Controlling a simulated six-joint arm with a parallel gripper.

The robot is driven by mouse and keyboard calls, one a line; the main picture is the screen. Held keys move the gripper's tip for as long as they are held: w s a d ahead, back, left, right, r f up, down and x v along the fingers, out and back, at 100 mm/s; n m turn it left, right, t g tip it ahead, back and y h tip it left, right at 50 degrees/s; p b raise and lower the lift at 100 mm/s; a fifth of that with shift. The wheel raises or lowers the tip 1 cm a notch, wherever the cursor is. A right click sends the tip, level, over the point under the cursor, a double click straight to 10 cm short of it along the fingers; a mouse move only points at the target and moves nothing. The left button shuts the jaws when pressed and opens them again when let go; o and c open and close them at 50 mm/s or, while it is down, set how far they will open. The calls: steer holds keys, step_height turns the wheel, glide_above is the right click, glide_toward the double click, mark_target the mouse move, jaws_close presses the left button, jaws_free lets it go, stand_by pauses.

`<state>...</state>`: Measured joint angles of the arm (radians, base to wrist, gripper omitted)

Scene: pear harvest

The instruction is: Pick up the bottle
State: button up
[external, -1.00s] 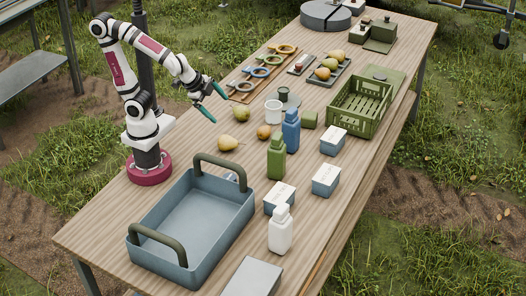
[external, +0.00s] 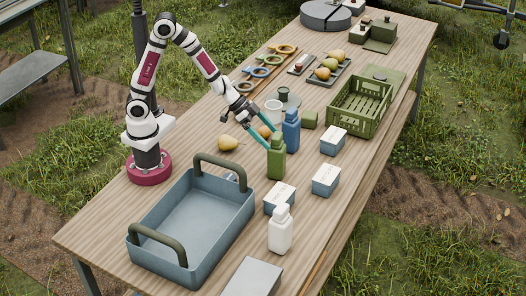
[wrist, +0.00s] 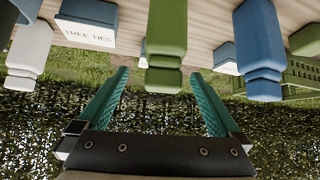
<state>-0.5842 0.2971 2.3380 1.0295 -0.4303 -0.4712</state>
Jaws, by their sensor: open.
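Three bottles stand upright on the table: a green bottle (external: 276,162), a blue bottle (external: 291,132) just behind it, and a white bottle (external: 280,232) nearer the front. My gripper (external: 271,140) is open with teal fingers, reaching down toward the upper part of the green bottle. In the wrist view, which looks upside down, the green bottle (wrist: 166,45) is centred ahead between the fingers (wrist: 159,72). The blue bottle (wrist: 259,45) lies to its right and the white bottle (wrist: 29,45) to the far left. Nothing is held. Whether a finger touches the green bottle is unclear.
A yellow pear (external: 228,142) and a white cup (external: 273,112) are close to my gripper. A blue-grey handled tray (external: 140,258) fills the front left. A green crate (external: 372,125) stands farther right.

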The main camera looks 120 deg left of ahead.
mark_target(277, 145)
steer(key=x, duration=0.4)
steer(key=shift+s+a+f, duration=0.2)
steer(key=shift+a+f, duration=0.1)
steer(key=shift+f, duration=0.15)
steer(key=shift+w+f, duration=0.35)
jaws_close()
steer(key=shift+a+r, duration=0.1)
